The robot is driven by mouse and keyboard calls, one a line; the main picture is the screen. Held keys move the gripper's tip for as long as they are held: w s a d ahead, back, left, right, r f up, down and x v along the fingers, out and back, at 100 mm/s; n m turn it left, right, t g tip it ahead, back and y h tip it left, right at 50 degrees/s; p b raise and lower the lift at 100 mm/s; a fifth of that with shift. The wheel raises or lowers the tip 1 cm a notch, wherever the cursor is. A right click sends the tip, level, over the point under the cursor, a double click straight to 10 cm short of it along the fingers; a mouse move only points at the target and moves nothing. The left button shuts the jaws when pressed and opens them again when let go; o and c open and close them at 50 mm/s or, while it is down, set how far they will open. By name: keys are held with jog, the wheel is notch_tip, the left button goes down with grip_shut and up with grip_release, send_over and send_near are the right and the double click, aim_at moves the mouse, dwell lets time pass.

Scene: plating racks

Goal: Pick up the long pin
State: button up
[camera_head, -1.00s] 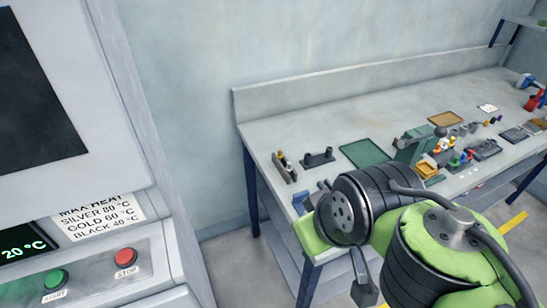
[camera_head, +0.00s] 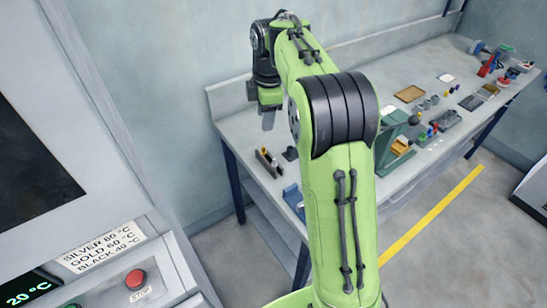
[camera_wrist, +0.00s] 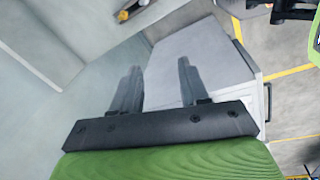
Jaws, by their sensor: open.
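A small dark rack (camera_head: 268,163) stands near the left end of the grey workbench. A few small upright pieces with yellowish and dark parts are in it, but they are too small for me to tell which is the long pin. My gripper (camera_head: 268,122) is above the bench's left end, behind and above the rack in the head view. In the wrist view, my gripper (camera_wrist: 160,66) shows two fingers wide apart with nothing between them. A dark piece with a yellow part (camera_wrist: 126,14) lies at that view's top edge, ahead of the fingers.
The workbench (camera_head: 228,122) runs along the wall. A green press-like device (camera_head: 392,130), a brown tray (camera_head: 409,94) and several small parts stand farther right, partly behind my arm. A grey machine with a red stop button (camera_head: 136,279) is at the left.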

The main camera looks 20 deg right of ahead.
jog(key=w+d+f+n+g+p, duration=0.25)
jog(key=w+d+f+n, duration=0.25)
jog(key=w+f+n, duration=0.25)
send_over(274, 159)
notch_tip(274, 159, down, 10)
jog(key=f, duration=0.1)
jog(key=shift+m+t, duration=0.25)
jog(key=shift+t, duration=0.1)
notch_tip(274, 159, down, 6)
jog(key=shift+d+r, duration=0.15)
grip_shut()
